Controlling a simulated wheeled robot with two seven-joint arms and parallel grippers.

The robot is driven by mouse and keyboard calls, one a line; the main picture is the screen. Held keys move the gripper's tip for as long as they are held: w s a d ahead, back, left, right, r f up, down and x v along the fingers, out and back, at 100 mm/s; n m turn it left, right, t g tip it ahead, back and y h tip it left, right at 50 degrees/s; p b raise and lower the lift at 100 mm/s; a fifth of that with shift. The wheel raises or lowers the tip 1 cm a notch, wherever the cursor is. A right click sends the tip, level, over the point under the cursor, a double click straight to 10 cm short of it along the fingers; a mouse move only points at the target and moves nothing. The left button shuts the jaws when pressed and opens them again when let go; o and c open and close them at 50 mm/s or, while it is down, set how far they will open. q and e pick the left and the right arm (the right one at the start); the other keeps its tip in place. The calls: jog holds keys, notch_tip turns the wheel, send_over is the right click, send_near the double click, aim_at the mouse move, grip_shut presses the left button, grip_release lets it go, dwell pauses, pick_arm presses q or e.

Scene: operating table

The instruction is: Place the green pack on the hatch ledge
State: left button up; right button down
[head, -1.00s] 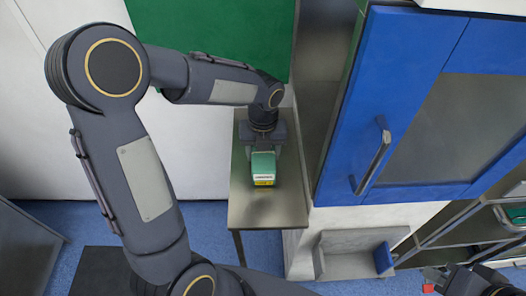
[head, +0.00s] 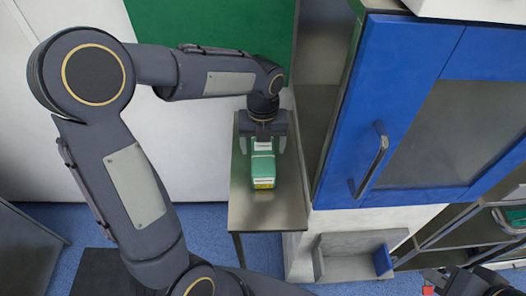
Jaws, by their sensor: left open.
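The green pack (head: 263,168), green with a white band and a yellow label at its near end, rests on the metal ledge (head: 262,213) in front of the green panel. My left gripper (head: 263,147) is at the far end of the pack, with its fingers spread apart on either side. Whether the fingers touch the pack cannot be made out. My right gripper (head: 440,282) is partly in view at the lower right corner, and its jaws are unclear.
A blue cabinet (head: 400,110) with a handle stands close to the right of the ledge. A grey open holder (head: 350,258) sits below it. A metal rack (head: 480,225) is at the right. The near part of the ledge is bare.

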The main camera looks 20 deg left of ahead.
aim_at(262, 150)
pick_arm(q)
notch_tip(262, 150, up, 7)
jog(key=shift+r+p, duration=0.15)
jog(key=shift+p, duration=0.3)
jog(key=shift+s+r, duration=0.15)
jog(key=shift+r, duration=0.1)
jog(key=s+n+t+h, duration=0.2)
jog(key=s+n, duration=0.7)
jog(key=n, duration=0.7)
jog(key=s+f+n+t+h, duration=0.1)
jog(key=s+n+t, duration=0.2)
jog(key=s+n, duration=0.7)
jog(key=n, duration=0.6)
jog(key=shift+f+n+t+h, duration=0.15)
jog(key=shift+n+t+h, duration=0.15)
jog(key=shift+h, duration=0.1)
jog(key=shift+a, duration=0.1)
